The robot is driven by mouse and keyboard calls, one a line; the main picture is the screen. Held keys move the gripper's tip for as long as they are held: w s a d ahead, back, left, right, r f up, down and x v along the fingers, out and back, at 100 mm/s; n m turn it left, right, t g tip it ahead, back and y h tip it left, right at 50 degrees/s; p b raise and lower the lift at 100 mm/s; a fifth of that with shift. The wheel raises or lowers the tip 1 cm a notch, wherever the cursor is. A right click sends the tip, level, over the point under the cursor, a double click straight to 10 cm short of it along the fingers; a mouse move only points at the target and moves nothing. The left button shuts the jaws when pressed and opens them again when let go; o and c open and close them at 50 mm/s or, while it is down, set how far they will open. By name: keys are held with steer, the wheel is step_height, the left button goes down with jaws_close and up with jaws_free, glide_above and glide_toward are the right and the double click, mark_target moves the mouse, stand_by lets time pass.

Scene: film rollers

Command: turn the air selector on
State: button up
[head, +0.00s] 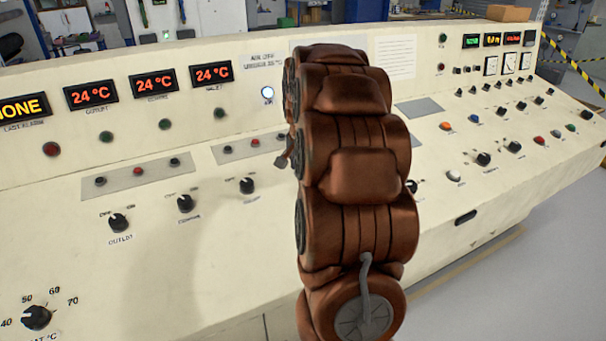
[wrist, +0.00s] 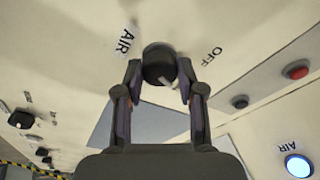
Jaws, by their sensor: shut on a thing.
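The air selector is a round black knob (wrist: 158,64) with a pale pointer mark, in the upper middle of the wrist view. The words AIR and OFF are printed on the cream panel on either side of it. The pale mark lies on the knob's lower right side in that picture; no ON label is visible there. My gripper (wrist: 160,78) is shut on the knob, one finger on each side. A lit bluish-white lamp (head: 267,94) shows on the upright panel; in the wrist view the lamp (wrist: 299,165) is labelled AIR.
The cream console (head: 130,262) spreads wide under my arm. Black selector knobs, including the outlet knob (head: 119,222), stand left of the arm. More knobs and coloured buttons lie to its right. A red button (wrist: 296,70) is right of the gripper in the wrist view.

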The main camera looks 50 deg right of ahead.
steer(key=shift+m+b, duration=0.65)
steer(key=shift+m, duration=0.45)
steer(key=o, duration=1.1)
steer(key=shift+o, duration=0.2)
steer(key=v, duration=1.2)
steer(key=shift+w, duration=0.25)
steer(key=shift+r, duration=0.1)
